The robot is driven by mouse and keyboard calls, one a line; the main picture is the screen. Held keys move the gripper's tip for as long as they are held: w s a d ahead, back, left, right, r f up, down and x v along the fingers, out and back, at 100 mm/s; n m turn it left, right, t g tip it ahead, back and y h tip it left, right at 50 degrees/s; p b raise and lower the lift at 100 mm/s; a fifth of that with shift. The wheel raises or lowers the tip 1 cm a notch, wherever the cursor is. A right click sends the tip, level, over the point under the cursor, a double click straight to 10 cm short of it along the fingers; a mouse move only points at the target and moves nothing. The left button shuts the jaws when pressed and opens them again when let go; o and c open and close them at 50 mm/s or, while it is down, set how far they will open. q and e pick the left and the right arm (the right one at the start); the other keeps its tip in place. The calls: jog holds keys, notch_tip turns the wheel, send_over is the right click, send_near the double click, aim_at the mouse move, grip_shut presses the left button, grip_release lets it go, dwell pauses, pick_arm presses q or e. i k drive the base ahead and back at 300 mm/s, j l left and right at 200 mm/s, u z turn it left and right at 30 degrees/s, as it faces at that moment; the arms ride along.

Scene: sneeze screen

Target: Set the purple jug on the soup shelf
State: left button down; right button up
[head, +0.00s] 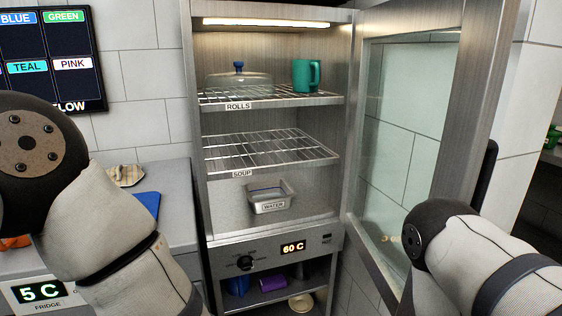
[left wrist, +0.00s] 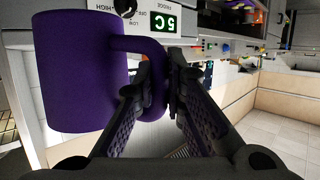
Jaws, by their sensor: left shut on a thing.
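The purple jug (left wrist: 78,75) fills the left of the left wrist view, its handle toward the middle. My left gripper (left wrist: 165,95) is shut on the jug's handle. Neither this gripper nor the held jug shows in the head view. The soup shelf (head: 265,150) is the middle wire rack of the open cabinet, labelled SOUP, and it is empty. My right arm shows at the lower right of the head view, but its gripper is out of view.
The rolls shelf (head: 325,100) above holds a domed cover (head: 238,80) and a teal mug (head: 306,75). A metal water pan (head: 270,197) sits below the soup shelf. The glass door (head: 410,130) stands open at the right. A counter (head: 178,200) is at the left.

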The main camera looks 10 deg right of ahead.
aim_at(251, 157)
jog(key=i+j+z, duration=0.1)
jog(key=j+z, duration=0.25)
jog(key=i+j+z, duration=0.1)
jog(key=z, duration=0.25)
jog(key=j+z, duration=0.35)
jog(key=i+j+z, duration=0.15)
jog(key=j+z, duration=0.6)
jog(key=i+j+z, duration=0.1)
jog(key=j+z, duration=0.25)
